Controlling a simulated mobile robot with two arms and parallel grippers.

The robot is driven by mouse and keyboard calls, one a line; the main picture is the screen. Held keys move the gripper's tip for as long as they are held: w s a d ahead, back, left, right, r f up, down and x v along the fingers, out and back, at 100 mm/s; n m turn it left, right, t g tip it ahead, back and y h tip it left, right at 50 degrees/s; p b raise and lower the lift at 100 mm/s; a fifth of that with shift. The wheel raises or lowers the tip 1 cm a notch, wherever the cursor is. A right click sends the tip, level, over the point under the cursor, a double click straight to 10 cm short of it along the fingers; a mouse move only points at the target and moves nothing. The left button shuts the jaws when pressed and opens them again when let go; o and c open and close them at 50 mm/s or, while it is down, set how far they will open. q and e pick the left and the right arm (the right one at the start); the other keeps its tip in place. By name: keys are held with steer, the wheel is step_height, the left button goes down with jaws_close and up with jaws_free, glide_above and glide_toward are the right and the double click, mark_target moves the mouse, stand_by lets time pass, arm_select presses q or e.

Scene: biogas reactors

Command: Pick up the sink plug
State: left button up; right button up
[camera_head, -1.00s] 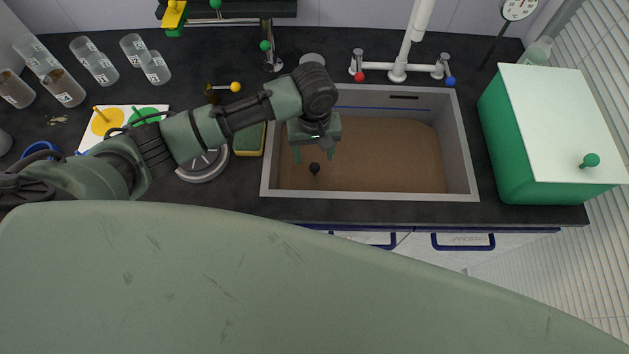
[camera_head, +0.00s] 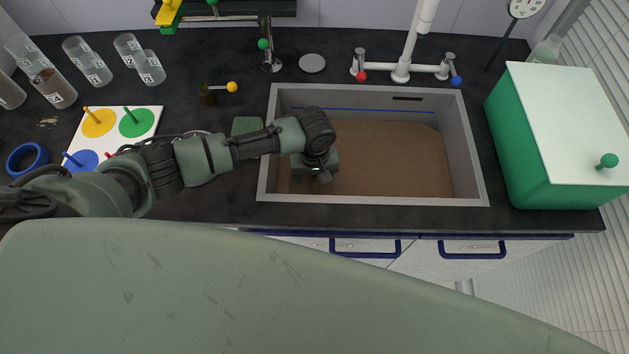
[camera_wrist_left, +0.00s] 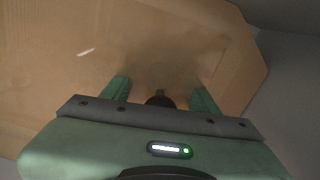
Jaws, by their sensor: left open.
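The sink (camera_head: 478,165) is grey and rectangular, with murky brown liquid (camera_head: 395,160) in it. My left gripper (camera_wrist_left: 160,93) is open and points down into the sink's left part. In the left wrist view a small dark knob, the sink plug's handle (camera_wrist_left: 160,99), shows between its two fingers. The knob is partly hidden by the gripper body, and I cannot tell whether the fingers touch it. In the head view my left gripper and wrist (camera_head: 315,168) hide the plug. My right gripper is not in view.
A white tap (camera_head: 402,70) with red and blue knobs stands behind the sink. A green box with a white lid (camera_head: 560,120) stands at its right. A sponge (camera_head: 246,125) and a board with coloured discs (camera_head: 115,130) lie to the left. A grey disc (camera_head: 312,63) lies behind.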

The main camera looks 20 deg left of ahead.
arm_select(q)
steer(key=shift+f, duration=0.1)
steer(key=shift+c, duration=0.3)
jaws_close()
